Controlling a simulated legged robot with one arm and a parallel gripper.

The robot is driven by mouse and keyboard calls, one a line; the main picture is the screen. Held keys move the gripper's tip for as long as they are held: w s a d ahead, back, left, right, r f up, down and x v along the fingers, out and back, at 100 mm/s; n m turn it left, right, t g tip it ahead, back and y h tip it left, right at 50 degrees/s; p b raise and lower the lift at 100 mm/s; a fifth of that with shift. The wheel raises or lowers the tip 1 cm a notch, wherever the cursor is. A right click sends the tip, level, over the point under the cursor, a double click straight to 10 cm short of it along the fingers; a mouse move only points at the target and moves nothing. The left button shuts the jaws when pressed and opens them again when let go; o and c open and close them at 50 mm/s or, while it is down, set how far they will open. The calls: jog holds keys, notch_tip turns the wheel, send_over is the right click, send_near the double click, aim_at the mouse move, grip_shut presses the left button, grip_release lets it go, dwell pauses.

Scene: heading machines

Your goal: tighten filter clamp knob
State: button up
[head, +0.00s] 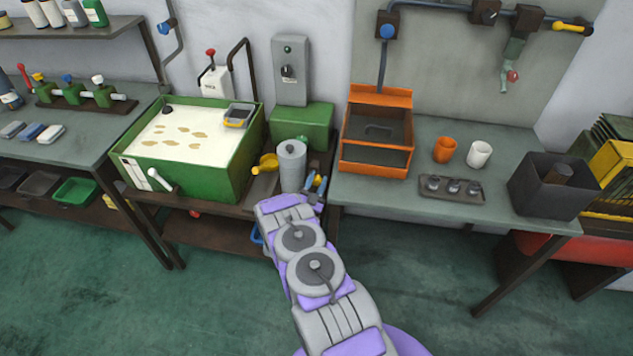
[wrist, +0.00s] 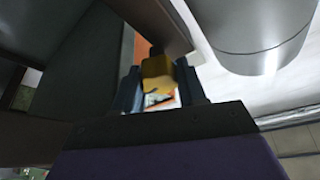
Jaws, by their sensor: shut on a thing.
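A grey cylindrical filter housing (head: 292,166) stands between the green tank and the right-hand bench. My gripper (head: 317,187) is at its right side, its blue fingers around a small yellow knob, which I take for the clamp knob. In the wrist view my gripper (wrist: 160,88) is shut on the yellow knob (wrist: 158,70), which sits between the two fingers. The lower end of the grey housing also shows there (wrist: 262,40), to the right of the knob and apart from the fingers. The clamp itself is hard to make out.
The green tank (head: 228,170) of pale liquid stands left of the housing, with a yellow fitting (head: 267,163) between them. An orange-framed basin (head: 376,155) is close on the right. The bench (head: 340,190) edge lies near my gripper. The green floor (head: 215,310) in front is clear.

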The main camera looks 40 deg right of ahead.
jog(key=o, duration=1.1)
jog(key=shift+f, duration=0.1)
jog(key=shift+c, duration=0.2)
jog(key=p+v, duration=0.3)
jog(key=v, duration=1.4)
jog(key=shift+a, duration=0.2)
